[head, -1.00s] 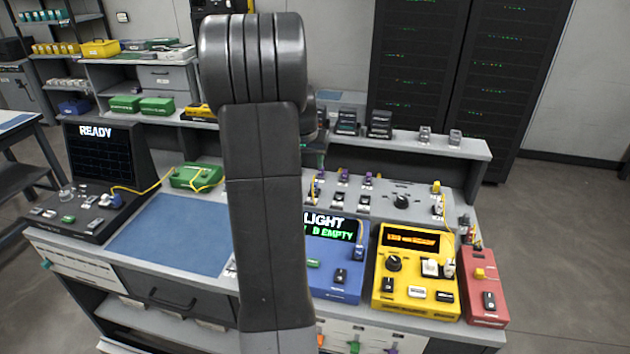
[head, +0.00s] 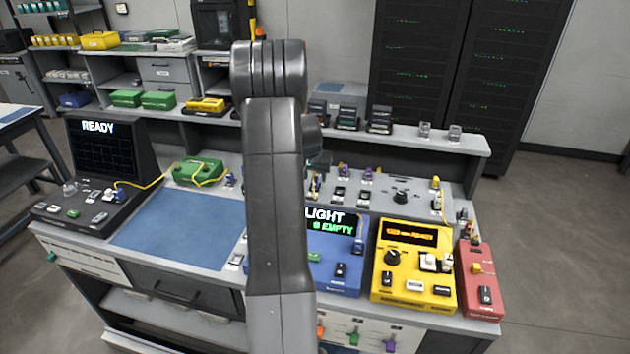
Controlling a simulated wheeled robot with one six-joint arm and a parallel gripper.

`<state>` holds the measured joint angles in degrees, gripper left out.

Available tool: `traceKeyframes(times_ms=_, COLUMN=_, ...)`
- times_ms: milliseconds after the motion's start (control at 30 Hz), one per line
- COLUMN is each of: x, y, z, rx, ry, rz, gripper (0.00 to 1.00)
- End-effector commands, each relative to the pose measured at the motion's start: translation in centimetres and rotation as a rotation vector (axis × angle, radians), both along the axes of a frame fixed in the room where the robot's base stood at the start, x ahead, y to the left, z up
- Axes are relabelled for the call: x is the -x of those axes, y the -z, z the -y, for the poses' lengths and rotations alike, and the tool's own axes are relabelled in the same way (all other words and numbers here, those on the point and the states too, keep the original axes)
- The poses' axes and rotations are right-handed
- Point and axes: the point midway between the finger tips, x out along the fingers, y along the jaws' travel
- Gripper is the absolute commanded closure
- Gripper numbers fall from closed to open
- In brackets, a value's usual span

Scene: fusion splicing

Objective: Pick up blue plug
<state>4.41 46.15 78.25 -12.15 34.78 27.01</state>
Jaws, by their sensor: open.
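A small blue plug (head: 230,180) stands at the right end of the green box (head: 198,171), partly beside my arm in the head view. A dark blue piece (head: 358,247) sits at the right of the blue LIGHT device (head: 335,272). My gripper (head: 320,160) is mostly hidden behind my arm; only a dark part of it shows, over the back of the bench. It is open, and I see nothing held. Its fingertips are not clear.
A blue mat (head: 180,228) lies bare on the bench. The yellow device (head: 414,265) and red device (head: 481,280) stand at the right. Behind them is a grey socket panel (head: 420,197) with several small parts. A raised shelf (head: 430,137) runs along the back.

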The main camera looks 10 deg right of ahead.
Motion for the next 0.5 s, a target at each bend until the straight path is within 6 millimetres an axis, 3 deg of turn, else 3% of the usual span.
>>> traceKeyframes(times_ms=200, x=-0.7, y=1.8, z=0.3, rx=0.000, ry=0.000, rz=0.000, gripper=0.56)
traceKeyframes(times_ms=467, x=-0.8, y=2.0, z=0.3, rx=0.000, ry=0.000, rz=0.001, gripper=0.56)
traceKeyframes(times_ms=500, x=-0.8, y=2.0, z=0.3, rx=0.000, ry=0.000, rz=0.001, gripper=0.60)
